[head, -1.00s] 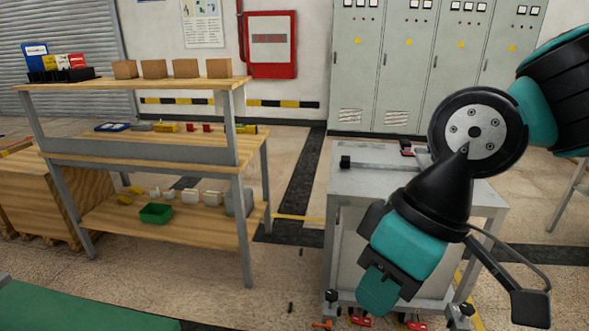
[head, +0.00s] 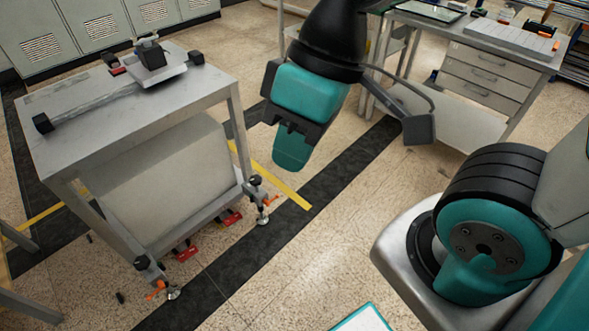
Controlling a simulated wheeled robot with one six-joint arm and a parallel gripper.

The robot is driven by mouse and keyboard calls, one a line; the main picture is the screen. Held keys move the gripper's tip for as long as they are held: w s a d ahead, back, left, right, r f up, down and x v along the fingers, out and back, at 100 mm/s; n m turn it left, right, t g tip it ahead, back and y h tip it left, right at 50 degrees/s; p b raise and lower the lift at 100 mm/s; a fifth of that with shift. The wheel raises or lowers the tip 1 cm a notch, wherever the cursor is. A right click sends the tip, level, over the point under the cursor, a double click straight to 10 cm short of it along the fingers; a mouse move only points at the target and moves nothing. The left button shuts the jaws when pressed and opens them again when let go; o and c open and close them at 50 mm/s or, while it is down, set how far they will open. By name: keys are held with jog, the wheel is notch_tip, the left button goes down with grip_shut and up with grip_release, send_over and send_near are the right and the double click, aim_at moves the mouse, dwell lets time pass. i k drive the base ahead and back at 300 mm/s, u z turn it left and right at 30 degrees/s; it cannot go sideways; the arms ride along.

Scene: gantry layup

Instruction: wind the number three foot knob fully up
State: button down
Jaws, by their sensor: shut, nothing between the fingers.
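A grey metal cart (head: 120,118) stands at the left, with adjustable feet at its lower corners. A black foot knob (head: 143,263) shows at the near left leg, above an orange lever and a round foot pad. Another black foot knob (head: 256,181) shows at the right leg, with an orange piece (head: 272,199) beside it. I see no numbers, so I cannot tell which knob is number three. My gripper (head: 291,162), teal and black, hangs pointing down to the right of the cart, apart from both knobs. It looks shut and empty.
Red pieces (head: 230,217) lie low under the cart's edge. A clamp-like fixture (head: 152,55) stands on the cart top. A drawer bench (head: 485,72) stands at the back right. The floor (head: 300,245) between is clear, with black and yellow lines.

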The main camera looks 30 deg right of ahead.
aim_at(255, 180)
jog(key=z, duration=0.2)
jog(key=k, duration=0.6)
jog(key=u, duration=0.75)
jog(key=i, duration=1.7)
jog(key=z, duration=0.75)
